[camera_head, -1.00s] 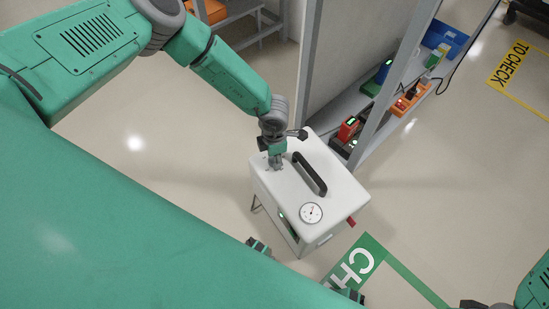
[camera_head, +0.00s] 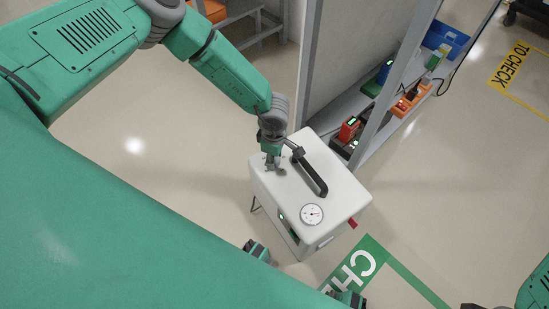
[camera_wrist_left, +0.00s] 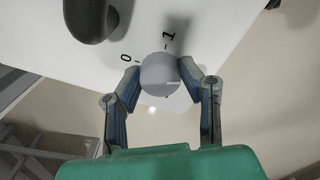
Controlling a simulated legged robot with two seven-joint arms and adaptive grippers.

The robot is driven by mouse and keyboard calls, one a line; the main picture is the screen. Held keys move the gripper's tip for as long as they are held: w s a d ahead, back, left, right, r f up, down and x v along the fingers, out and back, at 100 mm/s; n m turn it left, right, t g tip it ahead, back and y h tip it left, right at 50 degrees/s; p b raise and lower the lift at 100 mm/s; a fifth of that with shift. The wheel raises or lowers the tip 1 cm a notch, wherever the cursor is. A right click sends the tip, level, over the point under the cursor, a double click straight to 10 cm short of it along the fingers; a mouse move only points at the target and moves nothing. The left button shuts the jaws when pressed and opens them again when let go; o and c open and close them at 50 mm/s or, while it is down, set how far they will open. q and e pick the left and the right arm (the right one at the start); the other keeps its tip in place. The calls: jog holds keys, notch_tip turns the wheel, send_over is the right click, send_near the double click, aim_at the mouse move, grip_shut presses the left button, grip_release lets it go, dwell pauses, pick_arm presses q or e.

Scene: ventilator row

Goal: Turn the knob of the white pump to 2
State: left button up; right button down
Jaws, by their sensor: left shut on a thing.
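The white pump (camera_head: 335,185) stands on the floor in the head view, with a black handle and a round gauge (camera_head: 312,215) on top. My left gripper (camera_head: 272,166) reaches down to the top's far left corner. In the left wrist view, my left gripper (camera_wrist_left: 160,82) is shut on the round grey knob (camera_wrist_left: 158,74), one finger on each side. Marks 0 (camera_wrist_left: 125,57) and 1 (camera_wrist_left: 168,36) show beside the knob; no 2 is visible. A pale line on the knob points right, past 1.
A metal shelf (camera_head: 378,108) with several coloured devices and bins stands just behind the pump to the right. The black handle (camera_head: 310,174) rises close to my left gripper. Floor markings lie to the right. The floor left of the pump is clear.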

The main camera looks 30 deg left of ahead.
pick_arm(q)
jog(key=shift+a, duration=0.15)
dwell(0.4)
jog(key=o, duration=1.1)
jog(key=shift+o, duration=0.2)
notch_tip(320, 180, up, 12)
jog(key=shift+w+f, duration=0.1)
